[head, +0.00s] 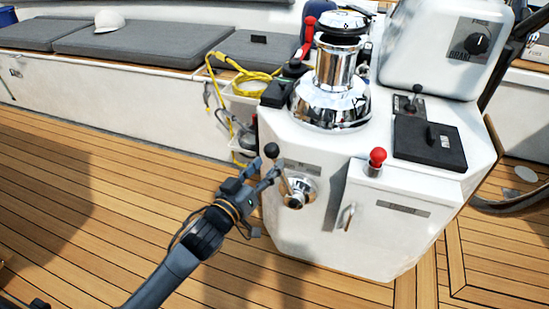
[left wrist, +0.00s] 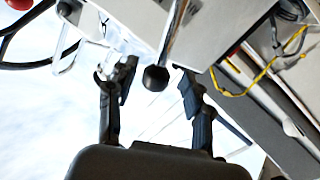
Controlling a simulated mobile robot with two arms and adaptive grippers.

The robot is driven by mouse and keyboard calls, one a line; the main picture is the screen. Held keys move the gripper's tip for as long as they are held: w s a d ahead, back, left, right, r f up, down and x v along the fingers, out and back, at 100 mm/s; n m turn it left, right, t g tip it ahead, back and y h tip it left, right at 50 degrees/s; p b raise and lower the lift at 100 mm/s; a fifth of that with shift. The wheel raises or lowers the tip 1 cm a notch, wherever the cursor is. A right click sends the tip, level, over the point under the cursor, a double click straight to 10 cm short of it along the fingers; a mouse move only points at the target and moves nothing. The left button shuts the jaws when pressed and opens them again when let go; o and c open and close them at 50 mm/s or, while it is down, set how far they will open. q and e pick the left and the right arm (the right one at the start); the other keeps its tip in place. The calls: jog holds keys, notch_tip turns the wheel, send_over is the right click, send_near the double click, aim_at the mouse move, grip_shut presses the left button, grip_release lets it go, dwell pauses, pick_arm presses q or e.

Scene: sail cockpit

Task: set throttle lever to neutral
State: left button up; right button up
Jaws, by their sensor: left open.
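The throttle lever (head: 283,170) is a thin metal stick with a round black knob. It rises from a chrome hub on the left face of the white console and tilts up and to the left. My left gripper (head: 265,181) is open at the lever's left side, its fingertips close to the stick and just below the knob. In the left wrist view the lever's black knob (left wrist: 155,78) shows between the two spread fingers of my left gripper (left wrist: 158,82), with a visible gap on each side. I cannot tell whether a finger touches the stick. My right gripper is out of view.
The white console (head: 385,225) carries a chrome winch (head: 335,75), a red-knobbed lever (head: 376,160) and a black hatch (head: 430,142). A yellow rope (head: 240,70) hangs at its left. Grey bench cushions (head: 135,47) line the back. The teak deck (head: 100,190) is clear.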

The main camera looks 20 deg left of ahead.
aim_at(273, 159)
pick_arm(q)
jog(key=x, duration=0.3)
jog(key=shift+w+d, duration=0.1)
jog(key=shift+w, duration=0.25)
jog(key=shift+w+d, duration=0.1)
jog(key=shift+w, duration=0.3)
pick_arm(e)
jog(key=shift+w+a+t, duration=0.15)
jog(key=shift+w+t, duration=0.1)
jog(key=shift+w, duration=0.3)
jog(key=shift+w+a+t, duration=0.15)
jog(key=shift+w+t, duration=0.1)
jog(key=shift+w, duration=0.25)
